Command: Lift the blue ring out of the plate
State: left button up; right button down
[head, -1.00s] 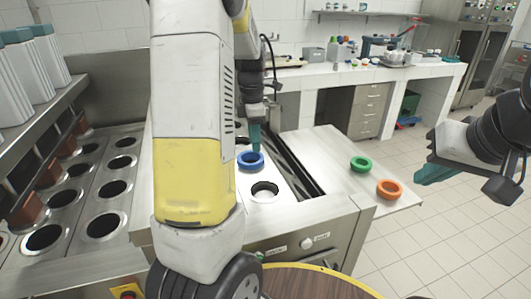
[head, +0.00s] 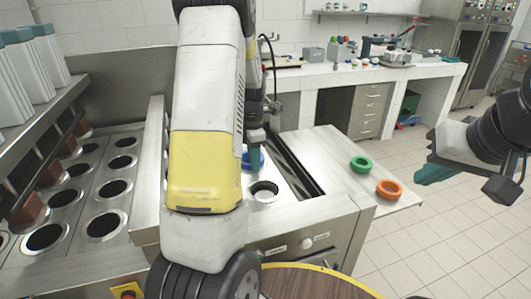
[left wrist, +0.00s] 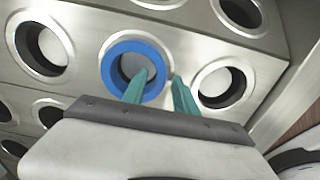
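The blue ring (head: 250,163) sits in a hole of the metal plate (head: 285,190), partly hidden by my left arm in the head view. In the left wrist view the blue ring (left wrist: 135,45) is seen whole around its hole in the plate (left wrist: 183,48). My left gripper (head: 257,147) is right over the ring. In the left wrist view its fingers (left wrist: 158,75) are apart, one tip over the ring's hole, the other just outside its right side. I cannot tell whether they touch it. My right gripper (head: 435,173) is away at the right, over the floor; its finger gap does not show.
A green ring (head: 361,164) and an orange ring (head: 389,189) lie on the metal side shelf (head: 335,155). An empty hole (head: 265,190) is in front of the blue ring. A unit with several holes (head: 75,195) stands at the left.

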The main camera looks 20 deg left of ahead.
pick_arm(q)
grip_shut()
jog(key=shift+r, duration=0.15)
